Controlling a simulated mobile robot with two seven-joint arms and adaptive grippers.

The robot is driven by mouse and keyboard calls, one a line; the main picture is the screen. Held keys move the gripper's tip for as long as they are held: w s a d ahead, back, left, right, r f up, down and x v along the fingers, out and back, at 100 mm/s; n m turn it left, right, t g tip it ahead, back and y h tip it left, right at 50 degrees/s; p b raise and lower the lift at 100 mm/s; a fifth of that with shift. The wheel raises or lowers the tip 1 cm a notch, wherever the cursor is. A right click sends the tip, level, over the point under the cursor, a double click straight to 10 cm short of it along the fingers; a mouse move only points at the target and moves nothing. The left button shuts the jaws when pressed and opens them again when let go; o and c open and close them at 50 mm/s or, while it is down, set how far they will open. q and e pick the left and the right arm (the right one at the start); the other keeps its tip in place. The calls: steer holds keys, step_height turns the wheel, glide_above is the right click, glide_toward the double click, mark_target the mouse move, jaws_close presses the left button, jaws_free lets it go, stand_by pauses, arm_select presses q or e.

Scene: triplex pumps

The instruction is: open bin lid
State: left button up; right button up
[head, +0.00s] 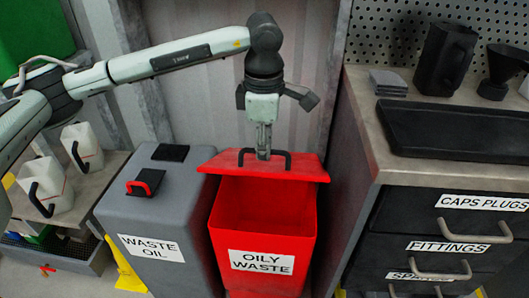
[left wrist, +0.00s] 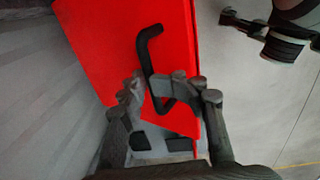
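The red bin (head: 266,216) labelled OILY WASTE stands at the middle of the head view. Its red lid (head: 220,163) is raised and tilted, and the front of the bin's inside shows. A black handle (head: 283,153) is on the lid and also shows in the left wrist view (left wrist: 149,58). My left gripper (head: 263,153) reaches down to the middle of the handle. In the left wrist view its fingers (left wrist: 168,85) sit closely on both sides of the handle bar and look shut on it; the contact is partly hidden. My right gripper is not in view.
A grey WASTE OIL bin (head: 190,211) with a black-and-red handle stands close on the left. A drawer cabinet (head: 362,150) bearing a black tray (head: 455,132) stands on the right. White jugs (head: 83,148) are at the far left. A wall is close behind.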

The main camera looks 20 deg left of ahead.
arm_select(q)
step_height(320, 180, up, 8)
steer(key=w+p, duration=0.2)
steer(key=p, duration=0.1)
steer(key=shift+w+a+f+p, duration=0.15)
steer(key=shift+w+a+p, duration=0.15)
steer(key=shift+a+p, duration=0.1)
steer(key=shift+f, duration=0.1)
stand_by(0.3)
